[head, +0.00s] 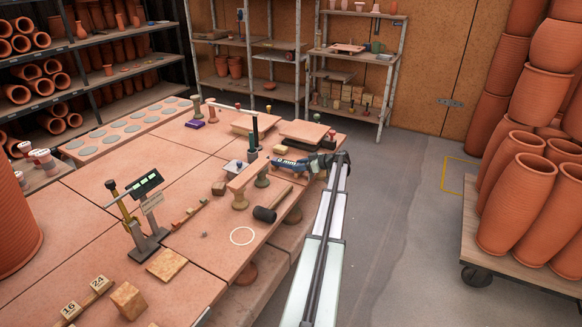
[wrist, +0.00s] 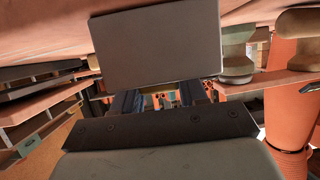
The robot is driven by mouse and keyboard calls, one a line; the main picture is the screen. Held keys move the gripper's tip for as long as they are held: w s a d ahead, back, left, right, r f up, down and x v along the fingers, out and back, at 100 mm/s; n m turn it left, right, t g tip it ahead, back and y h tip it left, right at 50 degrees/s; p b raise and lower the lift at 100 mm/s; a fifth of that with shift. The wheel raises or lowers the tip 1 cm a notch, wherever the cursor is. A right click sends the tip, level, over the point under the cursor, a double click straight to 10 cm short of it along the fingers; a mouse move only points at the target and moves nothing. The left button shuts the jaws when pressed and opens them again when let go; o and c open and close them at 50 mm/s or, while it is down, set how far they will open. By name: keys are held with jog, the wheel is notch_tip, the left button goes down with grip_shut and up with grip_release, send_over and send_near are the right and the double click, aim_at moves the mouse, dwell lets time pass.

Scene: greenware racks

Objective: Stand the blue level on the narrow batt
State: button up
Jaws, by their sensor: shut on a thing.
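The blue level (head: 287,163), a bar with pale lettering, lies roughly level at the table's right edge in the head view. My dark gripper (head: 317,166) is shut on it, coming from the right.
A dark mallet (head: 265,214) and a pale ring (head: 242,236) lie in front of the batt. A grey block (head: 236,168) stands behind it. A scale with a display (head: 147,184) is further left. Stacked pots (head: 517,195) stand on a cart at right, beyond bare floor.

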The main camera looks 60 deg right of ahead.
jog(key=shift+r, duration=2.95)
